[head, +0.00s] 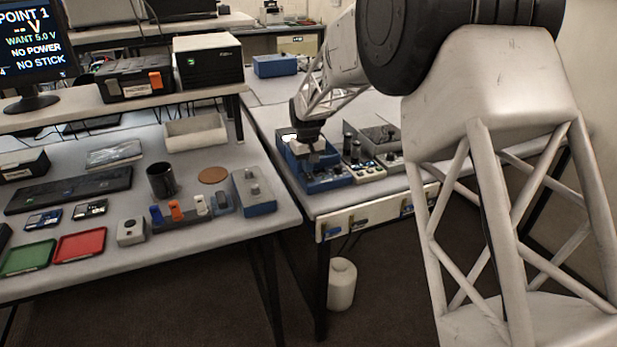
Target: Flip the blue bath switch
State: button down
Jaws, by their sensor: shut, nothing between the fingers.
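A blue bath (326,184) stands on the right-hand table near its front left corner. My gripper (314,155) points down over the blue bath and is shut, with nothing held. The fingers are small in this view, and I cannot tell whether they touch the bath. The bath's switch is too small to make out; my gripper and wrist hide part of the bath's top.
A grey unit with dark knobs (378,136) stands right beside the blue bath. A blue-based box (258,208) sits at the left table's right edge, near a row of coloured handles. A white cylinder (341,285) stands on the floor below.

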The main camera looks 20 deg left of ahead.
jog(key=shift+f, duration=0.75)
dwell(0.6)
jog(key=shift+r, duration=0.1)
jog(key=shift+r, duration=3.45)
